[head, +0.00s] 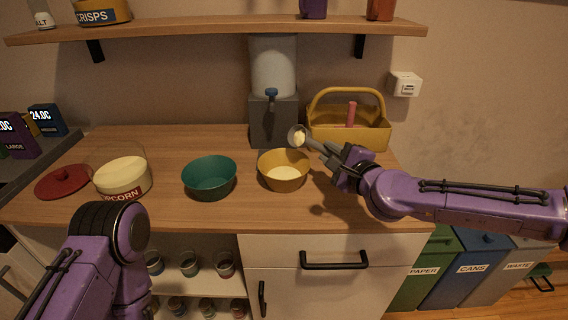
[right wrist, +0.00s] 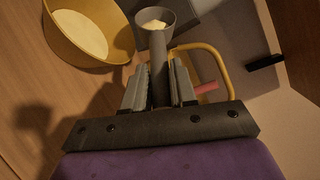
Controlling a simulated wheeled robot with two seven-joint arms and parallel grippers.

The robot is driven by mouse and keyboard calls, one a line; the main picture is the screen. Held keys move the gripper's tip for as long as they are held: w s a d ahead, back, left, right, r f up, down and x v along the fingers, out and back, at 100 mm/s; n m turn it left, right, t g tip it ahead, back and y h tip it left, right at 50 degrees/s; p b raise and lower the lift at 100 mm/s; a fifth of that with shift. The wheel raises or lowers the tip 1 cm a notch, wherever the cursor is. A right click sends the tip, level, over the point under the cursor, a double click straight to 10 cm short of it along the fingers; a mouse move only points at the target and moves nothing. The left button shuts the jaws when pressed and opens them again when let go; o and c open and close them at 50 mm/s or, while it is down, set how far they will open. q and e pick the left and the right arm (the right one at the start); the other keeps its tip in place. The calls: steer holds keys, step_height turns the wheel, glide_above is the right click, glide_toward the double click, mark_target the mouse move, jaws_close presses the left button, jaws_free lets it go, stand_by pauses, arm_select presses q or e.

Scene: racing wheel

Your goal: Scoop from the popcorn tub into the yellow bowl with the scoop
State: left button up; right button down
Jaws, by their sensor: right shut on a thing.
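The popcorn tub (head: 123,178) stands open at the left of the counter, filled with pale popcorn. The yellow bowl (head: 283,183) stands right of the middle with a pale layer inside; it also shows in the right wrist view (right wrist: 118,50). My right gripper (head: 338,167) is shut on the handle of the grey scoop (head: 297,134). The scoop's cup holds some pale popcorn and is above and just right of the bowl's far rim. In the right wrist view the jaws (right wrist: 158,85) grip the scoop (right wrist: 140,37). My left arm is at the lower left; its gripper is not visible.
A teal bowl (head: 209,179) stands between the tub and the yellow bowl. A red lid (head: 62,182) lies left of the tub. A water dispenser (head: 273,90) and a yellow basket (head: 349,130) stand behind. A shelf (head: 220,31) runs above. The counter's front strip is clear.

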steer(key=shift+s+a+r+n+t+b, duration=0.15)
steer(key=shift+n+t+b, duration=0.2)
steer(key=shift+n+b, duration=0.35)
steer(key=shift+s+a+n+t+b, duration=0.1)
steer(key=shift+n+t+b, duration=0.25)
steer(key=shift+n+b, duration=0.35)
stand_by(0.9)
steer(key=shift+s+a+b, duration=0.15)
steer(key=shift+b, duration=0.3)
steer(key=shift+s+a+f+n+t+b, duration=0.3)
steer(key=shift+s+a+f+n+b, duration=0.35)
steer(key=shift+b, duration=0.65)
steer(key=shift+s+a+n+t+y+b, duration=0.2)
steer(key=shift+n+t+y+b, duration=0.2)
steer(key=shift+n+b, duration=1.1)
steer(key=shift+s+a+n+t+y+b, duration=0.15)
steer(key=shift+n+t+y+b, duration=0.25)
steer(key=shift+n+b, duration=1.1)
stand_by(0.9)
